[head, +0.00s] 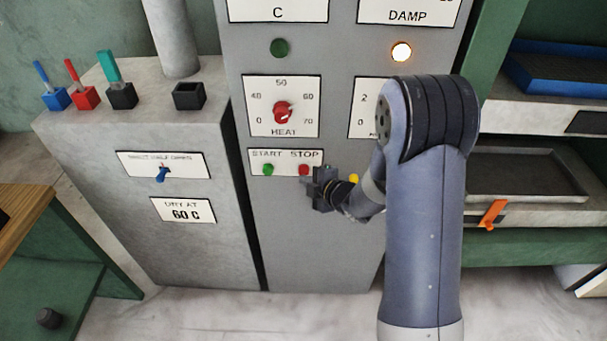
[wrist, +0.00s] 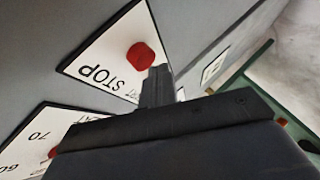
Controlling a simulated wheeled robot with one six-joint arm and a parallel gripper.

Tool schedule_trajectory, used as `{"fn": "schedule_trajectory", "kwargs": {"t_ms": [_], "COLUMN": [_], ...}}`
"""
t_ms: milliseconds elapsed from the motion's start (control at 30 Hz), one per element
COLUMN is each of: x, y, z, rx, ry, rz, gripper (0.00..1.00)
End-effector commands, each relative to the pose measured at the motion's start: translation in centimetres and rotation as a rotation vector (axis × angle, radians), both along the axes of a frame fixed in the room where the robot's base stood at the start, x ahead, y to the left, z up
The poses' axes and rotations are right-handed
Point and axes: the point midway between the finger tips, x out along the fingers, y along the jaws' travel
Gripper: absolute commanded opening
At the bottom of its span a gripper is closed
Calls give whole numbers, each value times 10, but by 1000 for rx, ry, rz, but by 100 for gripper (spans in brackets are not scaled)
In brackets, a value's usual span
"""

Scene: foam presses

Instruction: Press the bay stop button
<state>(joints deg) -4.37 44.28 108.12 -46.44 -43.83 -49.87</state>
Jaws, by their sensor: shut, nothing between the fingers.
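The red stop button (head: 304,170) sits on a white plate under the word STOP on the grey panel, right of the green start button (head: 268,170). In the wrist view the red button (wrist: 141,56) stands out from its plate, just beyond my fingertips. My gripper (head: 312,188) is shut and empty, close to the lower right of the stop button in the head view. In the wrist view its closed fingers (wrist: 157,86) point toward the plate beside the button. I cannot tell whether they touch the button.
Above the plate is a red HEAT knob (head: 282,112) on a dial. A yellow button (head: 354,179) shows partly behind my arm. A lit lamp (head: 401,52) is under the DAMP label.

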Motion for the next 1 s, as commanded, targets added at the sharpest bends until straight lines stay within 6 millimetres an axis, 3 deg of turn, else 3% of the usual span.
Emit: {"fn": "schedule_trajectory", "kwargs": {"t_ms": [433,1000], "x": [-7,-54], "y": [0,2], "z": [-1,-1], "rx": [1,0], "ry": [0,0], "rz": [1,0], "gripper": [0,0]}}
